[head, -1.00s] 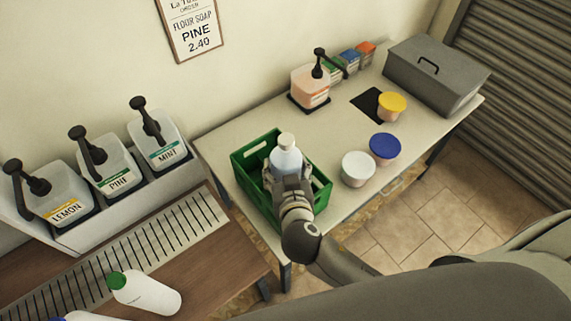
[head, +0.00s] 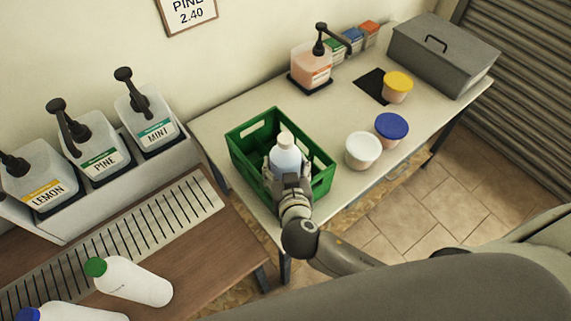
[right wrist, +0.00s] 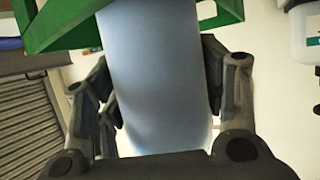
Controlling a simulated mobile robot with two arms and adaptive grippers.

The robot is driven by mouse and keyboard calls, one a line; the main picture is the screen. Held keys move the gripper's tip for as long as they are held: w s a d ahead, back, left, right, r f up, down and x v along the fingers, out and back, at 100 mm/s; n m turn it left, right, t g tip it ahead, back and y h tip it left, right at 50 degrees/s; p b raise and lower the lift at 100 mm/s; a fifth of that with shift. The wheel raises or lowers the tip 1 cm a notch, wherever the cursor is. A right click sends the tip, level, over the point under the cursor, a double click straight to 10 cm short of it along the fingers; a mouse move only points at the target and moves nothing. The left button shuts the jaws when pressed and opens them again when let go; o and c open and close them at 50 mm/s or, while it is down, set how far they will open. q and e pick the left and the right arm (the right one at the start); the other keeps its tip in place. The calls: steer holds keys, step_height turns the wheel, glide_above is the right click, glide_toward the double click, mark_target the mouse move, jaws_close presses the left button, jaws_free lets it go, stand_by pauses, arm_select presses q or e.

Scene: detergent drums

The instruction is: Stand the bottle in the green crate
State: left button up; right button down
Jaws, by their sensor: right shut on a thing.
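The bottle (head: 284,157), light blue with a whitish cap, is upright inside the outline of the green crate (head: 322,184) in the head view. My right gripper (head: 291,181) is shut on its body from the near side. Whether the bottle's base touches the crate floor is hidden. In the right wrist view the bottle (right wrist: 153,75) fills the middle between the fingers of my right gripper (right wrist: 160,105), with part of the green crate (right wrist: 60,22) behind it. My left gripper is not in view.
On the table (head: 230,118), a white tub (head: 363,151), a blue-lidded tub (head: 391,130) and a yellow-lidded tub (head: 397,87) stand right of the crate. A pump drum (head: 312,66) and a grey box (head: 440,60) are behind. Two bottles lie on the brown counter (head: 205,262).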

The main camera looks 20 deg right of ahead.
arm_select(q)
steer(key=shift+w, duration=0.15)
arm_select(e)
steer(key=shift+w+r, duration=0.1)
steer(key=shift+r, duration=0.15)
steer(key=shift+f, duration=0.15)
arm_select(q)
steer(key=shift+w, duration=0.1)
arm_select(e)
steer(key=shift+c, duration=1.6)
jaws_free()
steer(key=shift+f, duration=0.15)
steer(key=shift+s+r, duration=0.2)
steer(key=shift+s, duration=0.05)
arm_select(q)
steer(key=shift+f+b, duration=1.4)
arm_select(e)
steer(key=v, duration=1.1)
steer(key=shift+s, duration=0.35)
